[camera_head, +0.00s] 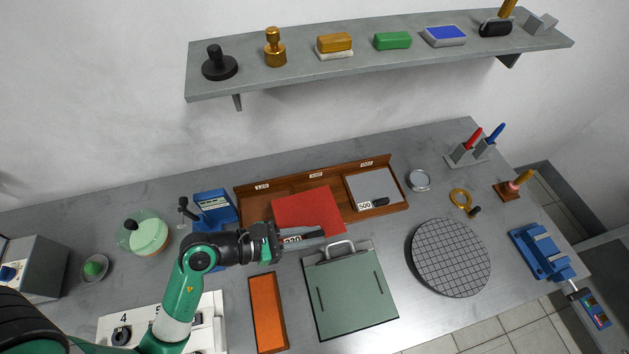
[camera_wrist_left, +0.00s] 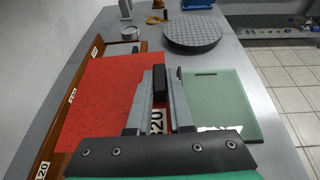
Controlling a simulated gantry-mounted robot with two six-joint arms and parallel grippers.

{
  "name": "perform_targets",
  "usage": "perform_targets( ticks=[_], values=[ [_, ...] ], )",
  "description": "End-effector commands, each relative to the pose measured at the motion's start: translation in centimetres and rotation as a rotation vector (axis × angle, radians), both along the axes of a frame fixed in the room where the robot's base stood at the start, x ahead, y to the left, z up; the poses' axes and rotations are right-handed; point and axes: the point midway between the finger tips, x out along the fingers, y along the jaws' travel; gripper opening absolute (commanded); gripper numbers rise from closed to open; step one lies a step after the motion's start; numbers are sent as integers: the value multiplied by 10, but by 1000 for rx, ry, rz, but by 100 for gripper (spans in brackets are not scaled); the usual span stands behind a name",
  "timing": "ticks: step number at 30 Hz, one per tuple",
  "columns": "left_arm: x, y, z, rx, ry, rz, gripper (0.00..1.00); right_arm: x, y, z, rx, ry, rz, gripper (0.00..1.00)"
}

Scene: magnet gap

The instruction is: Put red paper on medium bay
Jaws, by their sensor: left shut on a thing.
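The red paper (camera_head: 308,208) is a flat square with a black tab and a 320 label at its near edge. My left gripper (camera_head: 320,234) is shut on the tab, which shows between the fingers in the left wrist view (camera_wrist_left: 160,84). The paper (camera_wrist_left: 98,95) lies over the middle bay of the brown wooden tray (camera_head: 262,188) and overhangs its front edge. It looks slightly turned against the tray; whether it touches the tray I cannot tell. The middle bay's floor is mostly hidden. My right gripper is not in view.
A grey paper (camera_head: 372,184) labelled 500 fills the tray's right bay; the left bay (camera_head: 258,207) looks empty. An orange block (camera_head: 268,312), a round gridded plate (camera_head: 450,258) and a blue vise (camera_head: 541,252) stand around.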

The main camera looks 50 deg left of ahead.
Motion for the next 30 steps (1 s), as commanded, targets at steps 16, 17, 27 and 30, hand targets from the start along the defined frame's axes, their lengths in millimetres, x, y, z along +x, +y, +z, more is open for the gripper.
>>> perform_targets(
  ticks=[16,17,27,30],
  values=[
    [43,22,-33,1,-1,-50,0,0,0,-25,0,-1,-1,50],
    [50,28,-37,1,-1,-50,0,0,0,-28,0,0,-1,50],
    [96,69,-94,-1,2,-53,0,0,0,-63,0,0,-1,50],
    [99,72,-96,0,-1,-54,0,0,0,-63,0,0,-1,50]
  ],
)
